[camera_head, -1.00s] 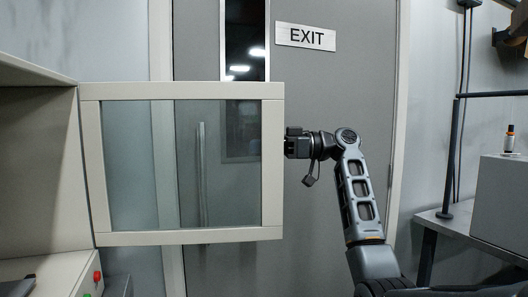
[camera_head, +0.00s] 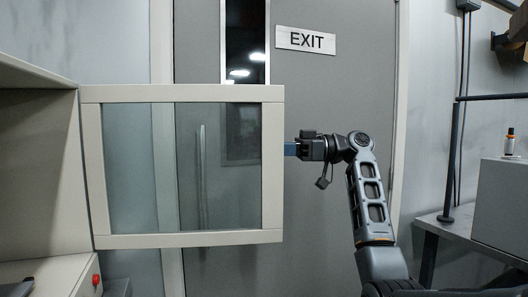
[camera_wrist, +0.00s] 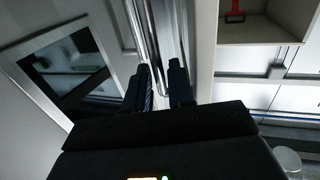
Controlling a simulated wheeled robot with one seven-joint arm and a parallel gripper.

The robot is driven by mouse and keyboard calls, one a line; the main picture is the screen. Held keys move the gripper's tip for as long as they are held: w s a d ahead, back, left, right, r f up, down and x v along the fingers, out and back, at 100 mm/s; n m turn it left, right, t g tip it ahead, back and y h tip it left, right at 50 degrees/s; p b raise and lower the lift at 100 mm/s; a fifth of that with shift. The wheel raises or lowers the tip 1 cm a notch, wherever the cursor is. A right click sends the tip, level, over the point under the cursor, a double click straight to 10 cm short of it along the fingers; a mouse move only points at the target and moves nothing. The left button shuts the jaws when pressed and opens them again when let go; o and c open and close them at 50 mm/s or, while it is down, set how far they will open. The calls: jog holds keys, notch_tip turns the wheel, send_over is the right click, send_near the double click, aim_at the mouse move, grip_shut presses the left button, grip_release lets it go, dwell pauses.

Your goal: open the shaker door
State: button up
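The shaker door (camera_head: 183,239), a pale frame with a glass pane, stands swung out from the shaker body (camera_head: 45,180) at the left, which shows an open front. My gripper (camera_head: 288,149) is just right of the door's free edge at mid height, partly hidden by it or very close to it. In the wrist view, the two dark fingers of my gripper (camera_wrist: 163,88) are apart, with a gap between them. A shiny bar (camera_wrist: 143,35) runs up ahead of the fingers; I cannot tell if they touch it. I see nothing clearly held.
A grey door with an EXIT sign (camera_head: 306,40) stands behind. At the right, a bench (camera_head: 440,222) holds a grey box (camera_head: 503,205) and a small bottle (camera_head: 509,142). A red button (camera_head: 95,279) is on the shaker's lower front.

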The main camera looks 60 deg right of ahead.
jog(key=shift+v, duration=2.2)
